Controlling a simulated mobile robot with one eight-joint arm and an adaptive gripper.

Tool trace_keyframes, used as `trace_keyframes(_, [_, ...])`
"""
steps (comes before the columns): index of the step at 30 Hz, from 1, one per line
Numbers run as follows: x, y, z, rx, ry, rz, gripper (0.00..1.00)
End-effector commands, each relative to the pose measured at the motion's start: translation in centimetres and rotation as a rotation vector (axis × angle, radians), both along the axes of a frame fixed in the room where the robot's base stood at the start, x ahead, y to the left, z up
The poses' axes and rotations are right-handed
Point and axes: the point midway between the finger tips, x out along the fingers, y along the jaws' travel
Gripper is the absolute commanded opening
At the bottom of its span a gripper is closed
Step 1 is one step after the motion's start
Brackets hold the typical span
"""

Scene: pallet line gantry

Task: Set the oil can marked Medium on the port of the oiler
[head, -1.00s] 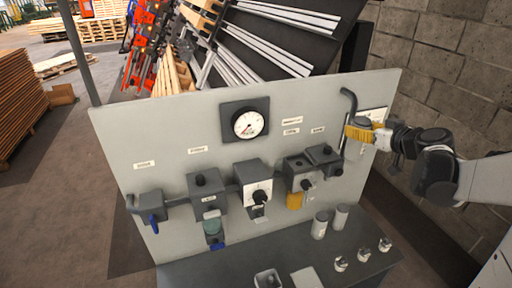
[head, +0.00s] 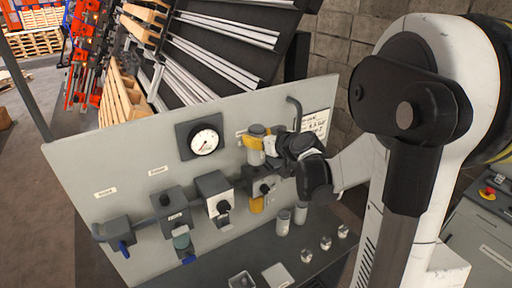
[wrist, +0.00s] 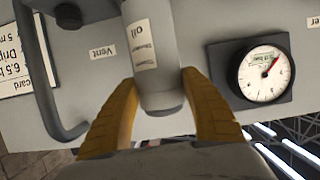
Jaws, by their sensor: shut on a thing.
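A pale grey oil can (head: 256,157) is in my gripper (head: 257,142), in front of the panel. In the wrist view the can (wrist: 152,50) stands between the yellow fingers (wrist: 160,108). Its label shows "oil" with a smaller line that I cannot read surely. The can looks roughly upright in the head view. The likely oiler, a grey housing with an amber bowl (head: 257,204), is below the can. Its top and port are mostly hidden behind my gripper and the can, so I cannot tell whether they touch.
The panel (head: 110,160) also carries a pressure gauge (head: 205,143), a filter unit (head: 170,204) and a dial box (head: 213,191). A bent pipe (head: 294,108) stands beside my gripper.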

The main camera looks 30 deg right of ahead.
Motion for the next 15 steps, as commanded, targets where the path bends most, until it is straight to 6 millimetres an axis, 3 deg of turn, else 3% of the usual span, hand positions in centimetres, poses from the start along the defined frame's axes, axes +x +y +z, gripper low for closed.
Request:
trace_keyframes(9, [0.1,0.1,-3.9,0.0,-0.001,-0.001,0.11])
trace_keyframes(15, [0.1,0.1,-4.1,0.0,0.0,-0.001,0.11])
